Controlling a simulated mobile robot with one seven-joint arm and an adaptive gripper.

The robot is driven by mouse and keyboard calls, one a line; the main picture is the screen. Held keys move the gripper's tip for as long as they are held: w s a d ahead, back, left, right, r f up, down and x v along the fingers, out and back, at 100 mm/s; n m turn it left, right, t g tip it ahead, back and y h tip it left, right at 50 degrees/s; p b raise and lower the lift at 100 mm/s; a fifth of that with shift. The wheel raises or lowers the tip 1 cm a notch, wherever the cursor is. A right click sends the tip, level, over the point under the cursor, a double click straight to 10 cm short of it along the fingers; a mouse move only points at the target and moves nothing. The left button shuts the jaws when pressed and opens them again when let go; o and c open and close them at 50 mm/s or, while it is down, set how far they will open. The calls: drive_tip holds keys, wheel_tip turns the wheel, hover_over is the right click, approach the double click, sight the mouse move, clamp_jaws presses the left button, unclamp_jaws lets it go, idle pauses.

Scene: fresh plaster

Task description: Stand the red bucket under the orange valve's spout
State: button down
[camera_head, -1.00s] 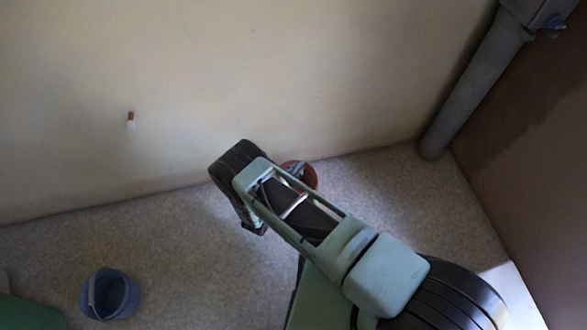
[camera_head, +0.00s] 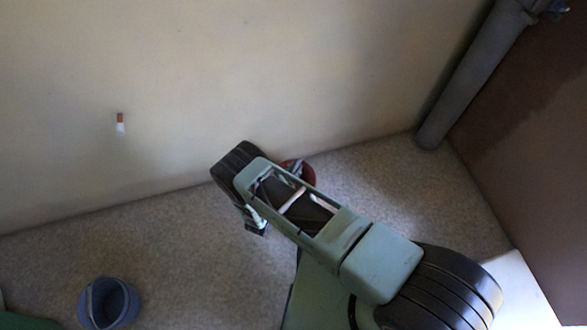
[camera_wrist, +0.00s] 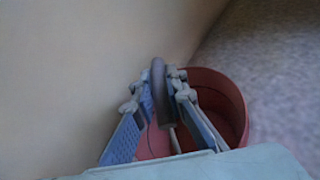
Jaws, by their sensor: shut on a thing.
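The red bucket (camera_wrist: 232,97) fills the middle of the wrist view, close beside the pale wall. My gripper (camera_wrist: 159,90) is shut on the dark grip of its handle, above the open bucket. In the head view the red bucket (camera_head: 309,175) shows only partly behind my arm, near the foot of the wall. I cannot tell whether it touches the floor. The orange valve and its spout are not recognisable in these views.
A blue bucket (camera_head: 110,303) stands on the floor at lower left, with a green thing (camera_head: 22,322) at the corner. A grey pipe (camera_head: 468,82) runs down at the right corner. A small orange-and-white mark (camera_head: 120,124) is on the wall. Floor between is clear.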

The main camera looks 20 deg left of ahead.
drive_tip(key=c, duration=2.4)
unclamp_jaws()
drive_tip(key=shift+f, duration=0.15)
drive_tip(key=o, duration=0.5)
drive_tip(key=shift+c, duration=0.2)
drive_tip(key=shift+r, duration=0.2)
drive_tip(key=p+v, duration=0.4)
drive_tip(key=v, duration=0.8)
